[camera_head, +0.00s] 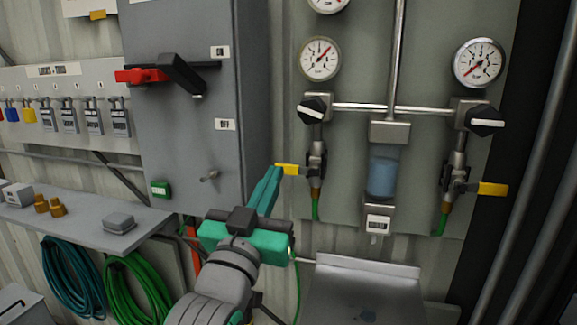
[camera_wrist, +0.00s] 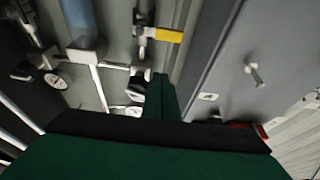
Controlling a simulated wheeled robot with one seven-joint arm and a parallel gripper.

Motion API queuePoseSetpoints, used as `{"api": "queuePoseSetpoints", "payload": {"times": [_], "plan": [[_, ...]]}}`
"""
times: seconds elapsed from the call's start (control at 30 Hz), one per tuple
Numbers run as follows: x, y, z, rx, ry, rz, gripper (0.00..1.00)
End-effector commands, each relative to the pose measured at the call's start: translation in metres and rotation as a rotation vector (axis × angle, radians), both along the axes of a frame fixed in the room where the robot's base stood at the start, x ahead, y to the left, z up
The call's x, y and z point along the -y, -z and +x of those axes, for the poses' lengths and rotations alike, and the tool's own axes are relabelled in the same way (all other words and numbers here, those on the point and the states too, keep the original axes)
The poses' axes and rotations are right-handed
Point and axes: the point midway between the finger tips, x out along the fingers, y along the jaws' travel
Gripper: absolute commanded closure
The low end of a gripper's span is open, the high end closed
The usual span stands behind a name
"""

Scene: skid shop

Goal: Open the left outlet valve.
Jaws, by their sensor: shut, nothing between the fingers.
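The left outlet valve (camera_head: 316,160) sits on the pipe below the left regulator knob, with a green hose beneath it. Its yellow lever (camera_head: 287,169) points left, crosswise to the vertical pipe. My gripper (camera_head: 273,173) is shut and empty, its teal fingers pointing up beside the lever's left end. In the wrist view, which is turned over, the yellow lever (camera_wrist: 169,34) shows beyond the dark green fingertips (camera_wrist: 160,76), with a gap between them in the picture. Whether the fingers touch the lever cannot be told in the head view.
The right outlet valve's yellow lever (camera_head: 492,189) points right. A grey cabinet (camera_head: 185,140) with a red-and-black switch handle (camera_head: 160,73) stands close left of my gripper. A blue filter bowl (camera_head: 382,177) hangs between the valves. A grey shelf (camera_head: 90,232) is at lower left.

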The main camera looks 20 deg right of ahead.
Motion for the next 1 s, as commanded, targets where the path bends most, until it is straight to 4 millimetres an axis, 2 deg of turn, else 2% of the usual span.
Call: {"api": "queuePoseSetpoints", "payload": {"times": [0.3,0.47,0.7,1.0], "plan": [[-0.006,0.000,0.002,0.000,-0.010,0.000,1.00],[0.003,-0.004,0.011,-0.002,-0.003,-0.001,1.00],[0.031,-0.017,0.041,-0.002,0.006,0.000,1.00],[0.056,-0.033,0.078,-0.001,0.004,0.000,1.00]]}}
